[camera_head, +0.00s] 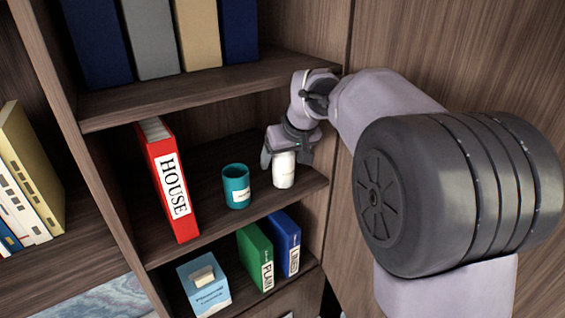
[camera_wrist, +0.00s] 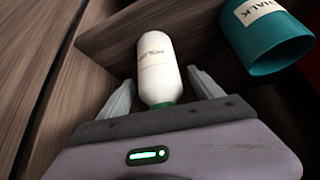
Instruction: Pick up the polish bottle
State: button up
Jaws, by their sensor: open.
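The polish bottle is a white bottle (camera_head: 284,172) with a label, standing on the middle shelf at its right end. In the wrist view the bottle (camera_wrist: 158,70) shows with a green part at its near end, between the two fingers. My gripper (camera_head: 287,150) reaches down over the bottle from above. In the wrist view my gripper (camera_wrist: 163,92) is open, with one finger on each side of the bottle and a visible gap on both sides. The near end of the bottle is partly hidden by the gripper body.
A teal cup (camera_head: 236,186), labelled chalk in the wrist view (camera_wrist: 268,38), stands left of the bottle. A red binder (camera_head: 168,180) stands farther left.

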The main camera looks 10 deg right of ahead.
jog(key=shift+s, duration=0.15)
jog(key=shift+s+r, duration=0.15)
jog(key=c, duration=0.3)
grip_shut()
